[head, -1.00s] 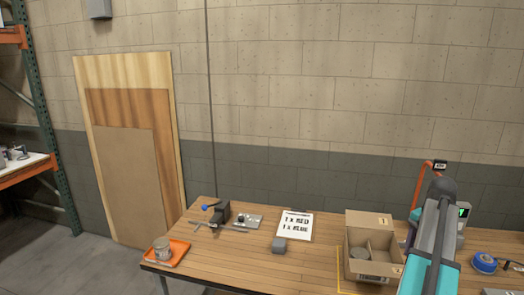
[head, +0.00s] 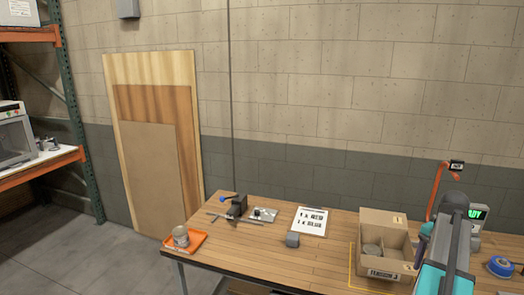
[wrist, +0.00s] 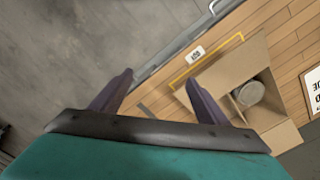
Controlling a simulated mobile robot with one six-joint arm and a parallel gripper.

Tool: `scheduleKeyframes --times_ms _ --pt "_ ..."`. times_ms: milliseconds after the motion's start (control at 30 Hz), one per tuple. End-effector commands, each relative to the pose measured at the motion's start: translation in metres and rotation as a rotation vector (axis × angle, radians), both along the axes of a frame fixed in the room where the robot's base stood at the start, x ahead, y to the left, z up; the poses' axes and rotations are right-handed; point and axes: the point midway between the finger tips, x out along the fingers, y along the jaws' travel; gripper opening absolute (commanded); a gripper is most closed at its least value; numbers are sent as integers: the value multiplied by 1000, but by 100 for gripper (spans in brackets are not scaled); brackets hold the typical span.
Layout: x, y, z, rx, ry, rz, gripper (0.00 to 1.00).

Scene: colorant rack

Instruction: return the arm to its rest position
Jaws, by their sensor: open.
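My gripper (wrist: 157,92) shows in the wrist view with its two dark fingers spread apart and nothing between them. It hangs above the floor and the front edge of the workbench. In the head view my arm stands at the right, in front of the bench, and the gripper itself does not show clearly there. An open cardboard box (head: 372,268) stands on the bench (head: 300,268), just left of my arm. A grey round can (wrist: 250,93) sits inside the box in the wrist view.
An orange tray (head: 200,238) with a can (head: 181,237) is at the bench's left end. Blue tape (head: 500,266) is at the right. Floor (head: 110,265) is clear at left.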

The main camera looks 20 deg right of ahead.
Motion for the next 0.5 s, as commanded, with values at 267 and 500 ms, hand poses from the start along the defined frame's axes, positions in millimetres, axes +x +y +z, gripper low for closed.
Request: scheduleKeyframes --times_ms 267,500 --pt "25 32 -49 25 17 89 69" --pt "55 85 -121 63 44 227 69"
